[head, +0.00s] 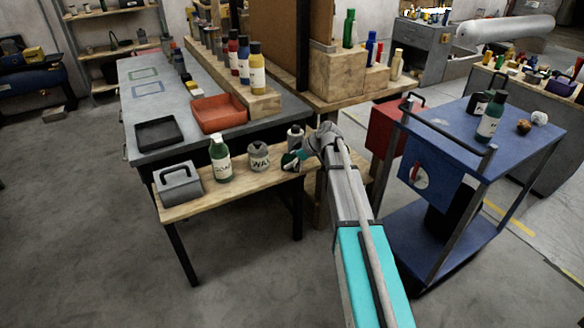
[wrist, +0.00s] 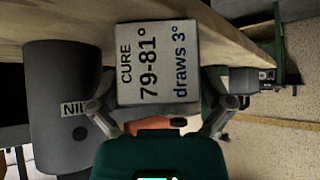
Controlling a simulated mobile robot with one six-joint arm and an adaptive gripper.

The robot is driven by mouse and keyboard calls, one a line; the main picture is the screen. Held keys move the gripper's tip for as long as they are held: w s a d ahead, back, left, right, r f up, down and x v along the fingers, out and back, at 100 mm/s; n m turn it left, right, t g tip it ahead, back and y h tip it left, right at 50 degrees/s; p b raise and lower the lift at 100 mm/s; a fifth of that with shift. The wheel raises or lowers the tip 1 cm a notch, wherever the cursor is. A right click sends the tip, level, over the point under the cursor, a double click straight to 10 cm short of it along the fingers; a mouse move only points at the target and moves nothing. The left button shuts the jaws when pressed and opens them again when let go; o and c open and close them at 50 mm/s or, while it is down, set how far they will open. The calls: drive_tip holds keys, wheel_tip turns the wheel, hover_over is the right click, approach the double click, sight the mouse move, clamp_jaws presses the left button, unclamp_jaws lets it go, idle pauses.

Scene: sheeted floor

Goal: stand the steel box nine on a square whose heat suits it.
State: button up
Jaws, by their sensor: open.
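In the wrist view, a pale block (wrist: 158,65) printed "CURE 79-81° draws 3°" is between the open fingers of my gripper (wrist: 160,100). A dark grey body (wrist: 58,75) beside it bears a label starting "NI", partly covered by a finger. I cannot tell whether these two are one thing. In the head view, my gripper (head: 293,160) is low over the right end of a wooden shelf, beside a small grey container (head: 295,137). On the grey bench behind are a green outlined square (head: 145,73) and a blue one (head: 148,88).
The shelf (head: 222,191) also holds a grey handled box (head: 180,187), a green bottle (head: 220,160) and a labelled grey can (head: 258,157). A black tray (head: 158,132) and a red tray (head: 219,113) are on the bench. A blue cart (head: 440,120) stands right.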

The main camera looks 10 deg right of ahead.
drive_tip(key=shift+w+a+f, duration=0.1)
drive_tip(key=shift+a+f, duration=0.15)
idle(0.4)
drive_tip(key=c, duration=1.3)
drive_tip(key=shift+r, duration=0.2)
drive_tip(key=shift+c, duration=0.2)
wheel_tip(320, 180, up, 2)
drive_tip(key=shift+r+p, duration=0.1)
drive_tip(key=shift+p, duration=1.1)
drive_tip(key=s+r+p, duration=1)
drive_tip(key=s, duration=0.4)
drive_tip(key=shift+r, duration=0.25)
drive_tip(key=shift+d, duration=0.1)
